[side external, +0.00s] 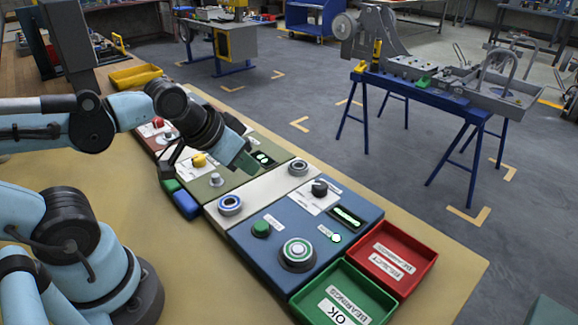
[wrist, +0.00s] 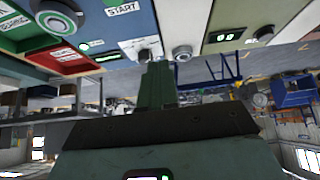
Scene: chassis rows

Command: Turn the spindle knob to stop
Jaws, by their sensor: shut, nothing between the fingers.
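A black knob (side external: 319,187) stands on a white label plate on the blue panel (side external: 265,225). It also shows in the wrist view (wrist: 145,54), just beyond my fingertips and partly hidden by them. A yellow knob (side external: 198,160) stands on a white plate on the olive panel. I cannot read which knob is named spindle, nor the marks around them. My gripper (side external: 246,163) hangs over the olive panel, left of the black knob and apart from it. In the wrist view its fingers (wrist: 157,68) are together and hold nothing.
A pale strip with round buttons (side external: 229,205) lies between the blue and olive panels. The blue panel has a green button (side external: 261,229) and a large round button (side external: 298,253). Green (side external: 310,297) and red (side external: 425,244) trays stand at its near side and right.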

